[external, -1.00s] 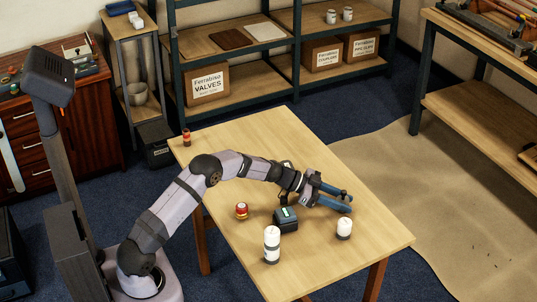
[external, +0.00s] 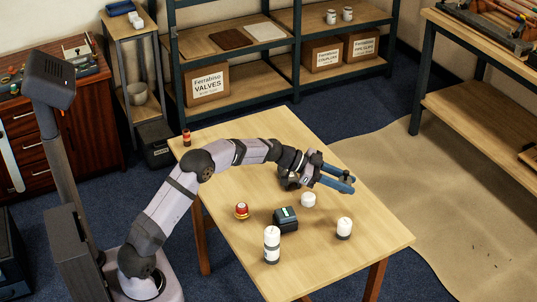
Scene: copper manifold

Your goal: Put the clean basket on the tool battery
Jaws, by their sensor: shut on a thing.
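The tool battery (external: 286,219) is a dark block with a pale green patch on top, standing on the wooden table. My gripper (external: 345,182) has blue fingers and is above the table's right side, up and to the right of the battery and apart from it. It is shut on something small. The fingers largely hide the held thing, and I cannot tell its shape or whether it is the clean basket. I cannot pick out a clean basket anywhere else on the table.
A tall white cylinder (external: 272,245) stands just in front of the battery. A short white cylinder (external: 344,228) is to its right, and another white one (external: 308,200) is behind it.

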